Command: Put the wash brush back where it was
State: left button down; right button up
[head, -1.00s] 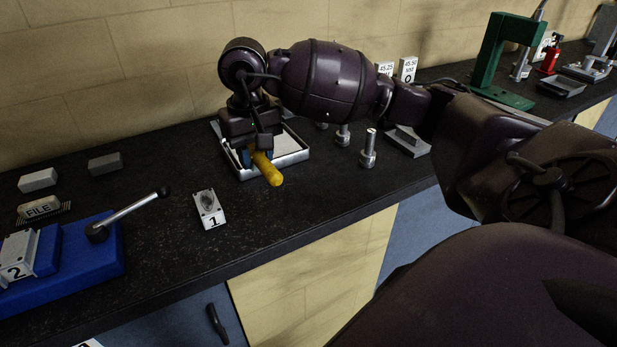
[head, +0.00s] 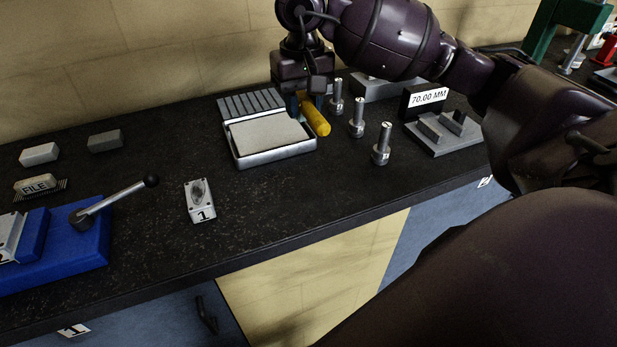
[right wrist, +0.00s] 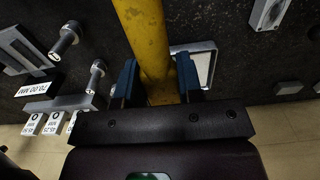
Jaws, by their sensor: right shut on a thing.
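The wash brush shows as a yellow handle (head: 316,118) at the right edge of a shallow metal tray (head: 277,158). My right gripper (head: 306,104) is shut on it, with the handle pointing toward the front of the bench. In the right wrist view the yellow handle (right wrist: 150,40) runs between the blue fingers of the right gripper (right wrist: 157,84). The brush's head end is hidden by the gripper. I cannot tell how high the brush is above the bench. My left gripper is not in view.
Several upright metal plugs (head: 357,118) stand close to the right of the brush. A gauge stand with a 70.00 MM sign (head: 427,97) is farther right. A ribbed grey plate (head: 252,103) lies behind the tray. Dark bench around the "1" block (head: 200,200) is clear.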

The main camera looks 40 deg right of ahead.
jog(key=shift+d+f, duration=0.1)
jog(key=shift+d, duration=0.05)
jog(key=shift+s+f, duration=0.15)
jog(key=shift+f, duration=0.2)
jog(key=p, duration=0.1)
send_over(307, 194)
notch_tip(307, 194, down, 14)
jog(key=shift+f, duration=0.1)
jog(key=shift+f+p, duration=0.4)
jog(key=shift+f, duration=2.1)
jog(key=shift+f, duration=0.1)
jog(key=o, duration=0.8)
